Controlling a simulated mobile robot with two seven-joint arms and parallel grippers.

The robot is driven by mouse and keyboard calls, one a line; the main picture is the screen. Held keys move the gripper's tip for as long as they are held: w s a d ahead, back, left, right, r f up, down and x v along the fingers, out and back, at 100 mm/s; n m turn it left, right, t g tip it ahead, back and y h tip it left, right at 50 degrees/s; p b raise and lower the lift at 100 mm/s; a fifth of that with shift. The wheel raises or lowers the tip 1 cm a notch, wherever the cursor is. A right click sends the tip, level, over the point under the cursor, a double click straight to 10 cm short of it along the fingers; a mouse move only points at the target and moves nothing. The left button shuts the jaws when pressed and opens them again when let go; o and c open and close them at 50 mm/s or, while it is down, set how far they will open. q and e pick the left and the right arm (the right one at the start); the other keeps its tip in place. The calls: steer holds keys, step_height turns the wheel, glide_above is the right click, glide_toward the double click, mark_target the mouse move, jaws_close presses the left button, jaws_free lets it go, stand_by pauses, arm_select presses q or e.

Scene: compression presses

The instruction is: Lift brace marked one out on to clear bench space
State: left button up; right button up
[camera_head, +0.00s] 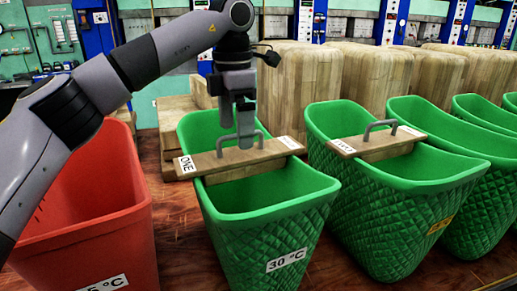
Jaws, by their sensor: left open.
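The brace marked ONE (220,160) is a wooden bar with a grey metal loop handle. It lies across the rim of a green quilted bin (262,240) labelled 30 °C. My left gripper (245,140) points down at the brace's handle from above, with its fingertips at handle height. It is open. The fingers overlap the handle in the picture, and I cannot tell whether they touch it. A second brace, marked TWO (375,146), lies across the green bin (400,215) to the right. My right gripper is not in view.
A red bin (85,225) stands at the left, under my left arm. More green bins (455,125) line the right. Wooden blocks (299,85) stand behind the bins. A strip of bare reddish-brown bench (172,225) shows between the red bin and the first green bin.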

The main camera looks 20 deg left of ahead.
mark_target(242, 152)
arm_select(q)
steer(key=shift+w, duration=0.35)
steer(key=shift+w+d+f, duration=0.1)
steer(key=shift+w+f, duration=0.05)
steer(key=shift+f, duration=0.05)
steer(key=f, duration=0.3)
steer(key=f+p, duration=0.1)
steer(key=f, duration=0.2)
steer(key=shift+d+f, duration=0.2)
steer(key=shift+f, duration=0.15)
steer(key=c, duration=1.5)
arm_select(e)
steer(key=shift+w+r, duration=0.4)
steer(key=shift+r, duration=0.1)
arm_select(q)
steer(key=shift+r, duration=0.15)
steer(key=shift+c, duration=0.2)
steer(key=shift+r, duration=0.5)
step_height(242, 152, up, 19)
steer(key=p, duration=0.1)
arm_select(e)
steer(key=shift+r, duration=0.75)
arm_select(q)
steer(key=shift+f, duration=0.1)
